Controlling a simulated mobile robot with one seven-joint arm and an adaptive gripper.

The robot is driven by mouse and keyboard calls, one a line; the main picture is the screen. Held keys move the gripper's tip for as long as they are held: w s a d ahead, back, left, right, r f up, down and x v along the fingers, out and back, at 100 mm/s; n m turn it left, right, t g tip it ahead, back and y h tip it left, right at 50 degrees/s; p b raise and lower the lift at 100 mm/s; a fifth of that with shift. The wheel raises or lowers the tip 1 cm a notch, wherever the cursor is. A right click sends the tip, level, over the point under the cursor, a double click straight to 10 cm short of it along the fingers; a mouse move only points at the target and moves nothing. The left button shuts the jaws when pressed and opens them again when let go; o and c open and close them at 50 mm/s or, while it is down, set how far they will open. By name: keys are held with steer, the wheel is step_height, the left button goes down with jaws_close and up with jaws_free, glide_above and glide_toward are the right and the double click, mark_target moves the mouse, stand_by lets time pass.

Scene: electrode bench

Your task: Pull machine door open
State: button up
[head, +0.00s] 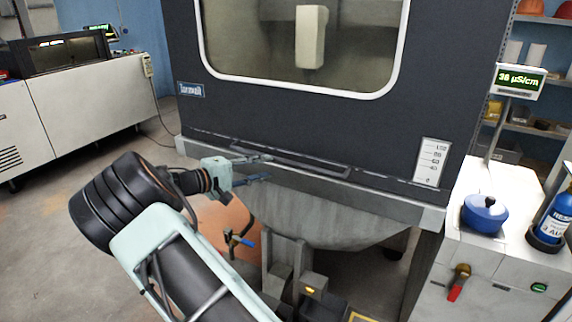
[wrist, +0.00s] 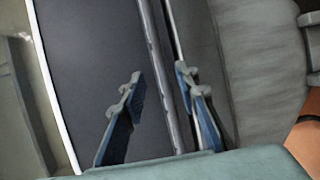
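The machine door (head: 290,110) is a dark panel with a white-framed window, and it looks closed. A dark bar handle (head: 300,162) runs along its lower edge. My gripper (head: 262,168) is open at the left part of this handle, one finger higher and one lower. In the wrist view my gripper (wrist: 160,92) shows its two blue-padded fingers apart. The long bar, seemingly the handle (wrist: 157,60), runs between them, with the dark door panel (wrist: 95,70) on the left. I cannot tell whether either finger touches it.
A grey ledge (head: 400,208) runs below the door. On the right a white cabinet (head: 490,255) bears a blue pot (head: 485,213) and a blue bottle (head: 553,222). A white machine (head: 90,110) stands at the left. Open floor (head: 60,215) lies at the left.

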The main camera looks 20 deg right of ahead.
mark_target(286, 163)
steer(key=x, duration=1)
steer(key=shift+d, duration=0.15)
steer(key=shift+c, duration=0.7)
jaws_close()
